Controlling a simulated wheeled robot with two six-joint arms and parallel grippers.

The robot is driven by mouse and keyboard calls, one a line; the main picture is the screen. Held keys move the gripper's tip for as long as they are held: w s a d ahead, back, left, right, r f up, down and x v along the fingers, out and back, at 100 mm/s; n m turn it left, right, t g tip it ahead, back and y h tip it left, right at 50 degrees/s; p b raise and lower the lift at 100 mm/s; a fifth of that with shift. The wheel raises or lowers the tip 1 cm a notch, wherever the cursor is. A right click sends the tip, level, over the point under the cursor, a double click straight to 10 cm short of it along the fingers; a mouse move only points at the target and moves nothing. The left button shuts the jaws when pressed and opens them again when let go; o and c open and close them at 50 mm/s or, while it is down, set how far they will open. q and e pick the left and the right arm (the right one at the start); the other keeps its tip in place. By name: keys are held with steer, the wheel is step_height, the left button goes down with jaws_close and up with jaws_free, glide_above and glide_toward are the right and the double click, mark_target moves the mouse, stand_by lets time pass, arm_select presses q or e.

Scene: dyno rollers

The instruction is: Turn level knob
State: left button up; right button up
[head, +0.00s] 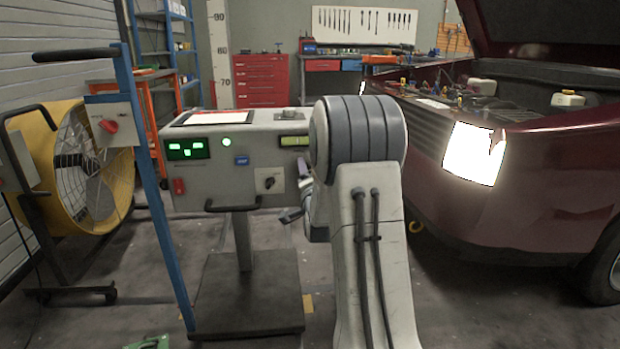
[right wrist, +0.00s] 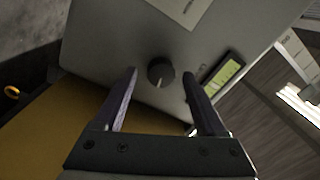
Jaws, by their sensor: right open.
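In the right wrist view a dark round knob (right wrist: 160,72) with a white pointer line sits on a grey panel (right wrist: 110,35). A yellow-green strip in a dark frame (right wrist: 222,78) is to its right. My right gripper (right wrist: 160,73) is open and empty; the knob shows between its fingertips, and I cannot tell the remaining distance. In the head view my right arm covers the right end of the grey console (head: 225,152), and a dark part of my right gripper (head: 291,215) shows beside it. My left gripper is not in view.
The console front carries a green display (head: 188,149), a black rotary switch (head: 270,182) and a yellow-green strip (head: 294,141). A blue post (head: 150,180) and yellow fan (head: 95,170) stand left. A dark red car (head: 520,210) is close on the right.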

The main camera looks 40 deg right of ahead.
steer(key=p+v, duration=0.1)
steer(key=v, duration=0.9)
steer(key=shift+s+p, duration=0.15)
steer(key=shift+p, duration=0.25)
steer(key=shift+a, duration=0.1)
steer(key=w+a+f+n+g+y+p, duration=0.1)
steer(key=w+a+f+n+g+y, duration=0.15)
steer(key=a+n+y, duration=0.9)
steer(key=s+a+f+n+g+p, duration=0.1)
steer(key=s+a+f+n+g, duration=0.15)
steer(key=a, duration=0.65)
steer(key=s+a+f+n+g, duration=0.15)
steer(key=s+a, duration=0.25)
steer(key=a, duration=0.6)
steer(key=s+a+n+g+p, duration=0.1)
steer(key=s+a+n+g, duration=0.25)
steer(key=s, duration=0.35)
steer(key=s+a+r+n+g, duration=0.1)
steer(key=s+a+n+g, duration=0.2)
steer(key=s, duration=0.5)
steer(key=s+a+n+g+p, duration=0.1)
steer(key=s+n+g, duration=0.25)
steer(key=s, duration=0.35)
step_height(320, 180, up, 38)
steer(key=h+p, duration=0.1)
steer(key=p, duration=3.6)
steer(key=shift+s+n+t+p, duration=0.25)
steer(key=shift+n+t+p, duration=0.1)
